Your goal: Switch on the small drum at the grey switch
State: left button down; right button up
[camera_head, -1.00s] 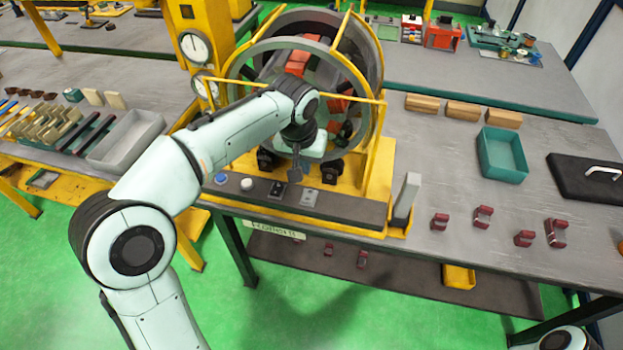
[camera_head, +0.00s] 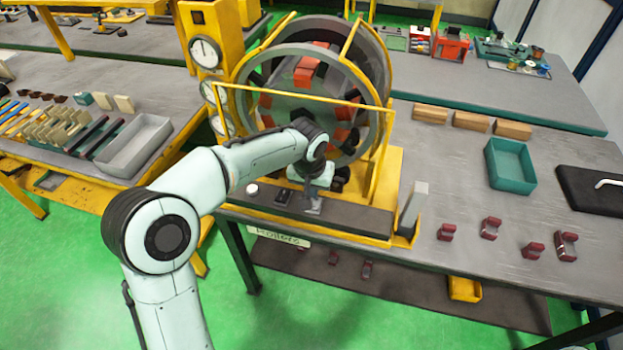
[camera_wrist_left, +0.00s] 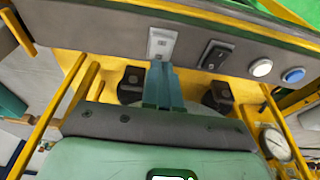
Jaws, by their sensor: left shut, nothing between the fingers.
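The grey switch (camera_wrist_left: 161,43) is a light plate on the dark control strip, left of the black switch (camera_wrist_left: 215,54) in the left wrist view. In the head view the grey switch (camera_head: 314,209) is partly covered by my left gripper (camera_head: 313,196). My left gripper (camera_wrist_left: 160,66) is shut and empty, its fingertips at the switch's near edge; I cannot tell whether they touch it. The drum (camera_head: 288,57), a grey ring with red blocks inside, stands in a yellow frame behind the strip. My right gripper is not in view.
A white button (camera_wrist_left: 261,68) and a blue button (camera_wrist_left: 293,75) sit on the same strip. Yellow rails (camera_head: 290,95) stand before the drum. A grey upright block (camera_head: 413,205) stands right of the strip. A teal tray (camera_head: 510,165) and several dark red parts lie further right.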

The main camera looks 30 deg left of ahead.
aim_at(315, 203)
pick_arm(q)
jog(key=shift+s+f, duration=0.2)
jog(key=shift+f, duration=2)
